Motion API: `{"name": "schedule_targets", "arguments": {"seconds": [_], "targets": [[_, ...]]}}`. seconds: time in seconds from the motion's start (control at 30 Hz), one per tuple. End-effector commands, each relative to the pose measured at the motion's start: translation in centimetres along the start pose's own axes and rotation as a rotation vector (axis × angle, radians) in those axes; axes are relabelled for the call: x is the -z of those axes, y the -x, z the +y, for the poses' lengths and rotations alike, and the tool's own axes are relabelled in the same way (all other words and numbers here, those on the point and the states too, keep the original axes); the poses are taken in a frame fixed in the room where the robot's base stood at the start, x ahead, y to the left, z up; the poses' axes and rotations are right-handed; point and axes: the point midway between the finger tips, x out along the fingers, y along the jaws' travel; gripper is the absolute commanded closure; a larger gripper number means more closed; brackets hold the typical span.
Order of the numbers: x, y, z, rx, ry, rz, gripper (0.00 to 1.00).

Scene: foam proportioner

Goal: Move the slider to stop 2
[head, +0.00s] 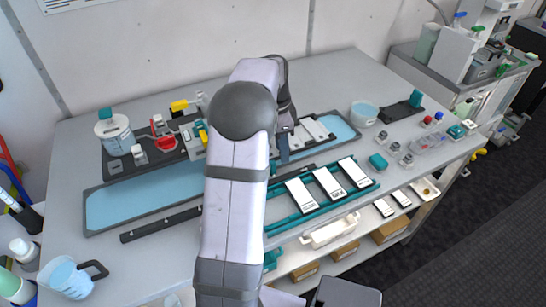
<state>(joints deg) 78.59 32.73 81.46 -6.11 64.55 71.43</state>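My arm rises through the middle of the head view and bends over the bench. My gripper (285,143) points down near the back middle, just left of a pale grey-white block (312,131) on the blue-topped mat. Its fingers are dark and small here, so I cannot tell whether they are open or shut, or whether they touch anything. I cannot pick out the slider or its numbered stops for sure. A long dark rail (160,223) lies along the front of the mat, and my arm hides its middle. A dark panel with a red handle (157,130) and a yellow part (179,105) stands at left.
A teal rack (299,219) holds three white labelled plates in front of the mat. A beaker (116,135) stands at back left, a tub (363,113) at back right. Small knobs and a teal block (378,162) stand at right. A blue jug (68,279) is at front left.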

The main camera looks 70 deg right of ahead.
Motion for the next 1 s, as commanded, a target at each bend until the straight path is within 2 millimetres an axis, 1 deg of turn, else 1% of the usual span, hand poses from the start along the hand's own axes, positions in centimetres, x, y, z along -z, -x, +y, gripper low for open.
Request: {"name": "schedule_targets", "arguments": {"seconds": [0.03,0.07,0.17,0.3,0.5,0.67,1.0], "targets": [[-0.9,0.5,-0.6,0.018,0.039,-0.038,0.67],[-1.4,0.8,-0.8,0.027,0.063,-0.059,0.67],[-2.5,0.9,-0.7,0.027,0.144,-0.1,0.67],[-2.5,0.9,-0.5,0.023,0.212,-0.1,0.67],[-2.5,0.5,-0.5,0.021,0.22,-0.099,0.67],[-2.6,-0.8,-0.5,0.02,0.219,-0.099,0.67],[-3.1,-5.0,-0.5,0.019,0.218,-0.099,0.67]]}}
